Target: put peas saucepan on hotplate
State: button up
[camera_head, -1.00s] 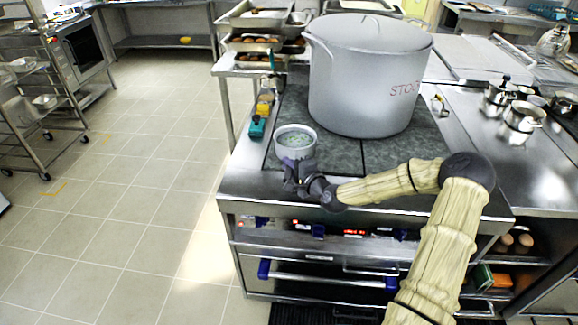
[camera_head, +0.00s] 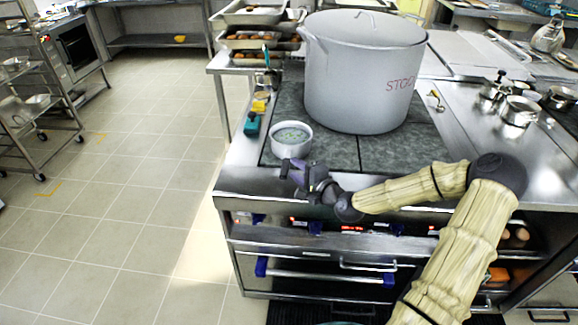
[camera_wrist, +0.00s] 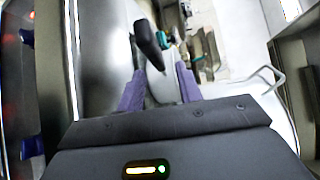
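The peas saucepan (camera_head: 291,150) is a small pale pot with greenish contents. It stands upright on the front left of the dark hotplate (camera_head: 400,152), beside the big stockpot (camera_head: 365,85). My gripper (camera_head: 285,167) is just in front of the saucepan, at the counter's front edge. In the wrist view my gripper (camera_wrist: 160,88) has its two purple fingers apart. A black handle (camera_wrist: 150,46) shows beyond and between the fingertips, with part of a pale rounded surface below it. The fingers do not appear closed on the handle.
A teal-ended item (camera_head: 252,124) and a yellow one lie along the counter's left edge. Trays of food (camera_head: 250,40) stand behind. Small metal pots (camera_head: 518,110) are at the right.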

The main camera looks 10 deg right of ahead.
jog(key=v, duration=0.5)
jog(key=shift+s+d, duration=0.15)
jog(key=shift+s, duration=0.15)
jog(key=s+a+f+n+g+h, duration=0.3)
jog(key=s+a+f+n+g, duration=0.2)
jog(key=s+f+n+g, duration=0.35)
jog(key=s+r+n+g+h, duration=0.3)
jog(key=s+r+n, duration=0.3)
jog(key=s+r, duration=0.4)
jog(key=shift+s+d+r+g+h, duration=0.35)
jog(key=shift+s+d, duration=0.1)
jog(key=shift+s, duration=0.8)
